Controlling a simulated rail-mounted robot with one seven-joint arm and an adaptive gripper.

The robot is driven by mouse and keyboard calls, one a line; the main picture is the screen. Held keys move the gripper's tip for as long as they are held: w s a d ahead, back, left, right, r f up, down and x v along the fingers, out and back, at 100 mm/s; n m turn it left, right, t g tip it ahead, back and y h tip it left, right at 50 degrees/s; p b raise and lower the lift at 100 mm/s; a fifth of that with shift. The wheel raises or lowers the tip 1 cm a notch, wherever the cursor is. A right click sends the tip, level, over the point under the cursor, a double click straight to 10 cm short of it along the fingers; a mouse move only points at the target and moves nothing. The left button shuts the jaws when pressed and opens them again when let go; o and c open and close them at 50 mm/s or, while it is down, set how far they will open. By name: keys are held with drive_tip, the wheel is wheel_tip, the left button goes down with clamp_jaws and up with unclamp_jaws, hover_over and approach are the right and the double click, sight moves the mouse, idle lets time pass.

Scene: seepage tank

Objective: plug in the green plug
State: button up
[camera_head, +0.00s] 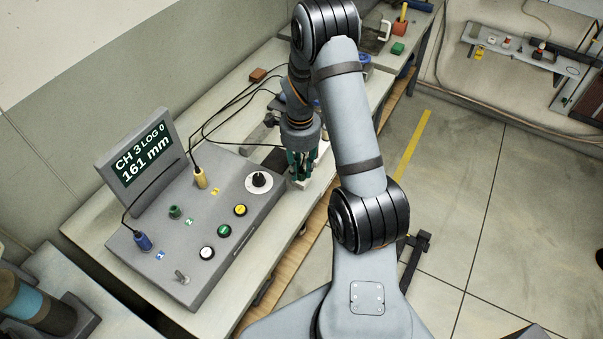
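The grey console (190,240) on the bench has blue, green and yellow connection points in a row. A short green piece (175,211) stands upright there with no cable visible on it; I cannot tell whether it is a plug or a bare socket. My gripper (301,172) points down at the bench's front edge, right of the console and apart from it. Its fingers look dark green, with a small pale block at or just below the tips. A green plug between the fingers cannot be made out. A dark cable runs towards the gripper.
A blue plug (142,241) and a yellow plug (200,179) stand on the console with black cables. A black knob (259,179), several buttons and a toggle switch (181,276) are nearby. The display (140,160) reads "CH 3 LOG 0, 161 mm". Open floor lies right.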

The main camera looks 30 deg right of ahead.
drive_tip(key=c, duration=0.5)
drive_tip(key=shift+r, duration=0.15)
